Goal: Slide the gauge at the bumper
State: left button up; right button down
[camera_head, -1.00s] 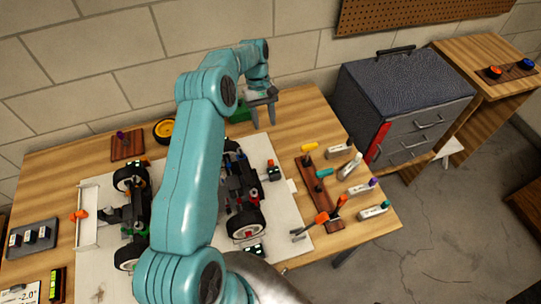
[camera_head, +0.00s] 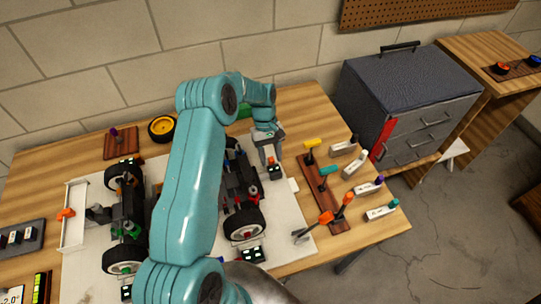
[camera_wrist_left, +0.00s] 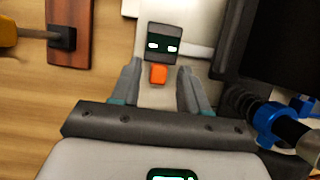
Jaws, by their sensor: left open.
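The racecar (camera_head: 240,190) sits on a white board, partly hidden behind my left arm. My left gripper (camera_head: 271,160) is open above the gauge. In the wrist view its fingers (camera_wrist_left: 158,88) are on either side of the tab, with gaps. A white bumper-like strip (camera_head: 75,217) with an orange piece (camera_head: 66,213) stands at the left. My right gripper is not in view.
A brown tool rack (camera_head: 322,195) with coloured handles lies right of the board, with several labelled blocks beyond it. Another dark display block (camera_head: 253,254) is near the front. A yellow wheel (camera_head: 162,129) lies at the back. A grey cabinet (camera_head: 410,105) stands at right.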

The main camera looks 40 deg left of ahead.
pick_arm(q)
jog(key=shift+d, duration=0.1)
grip_shut()
jog(key=shift+s+a, duration=0.45)
jog(key=shift+s, duration=0.3)
jog(key=shift+s+a, duration=0.45)
jog(key=shift+s, duration=0.25)
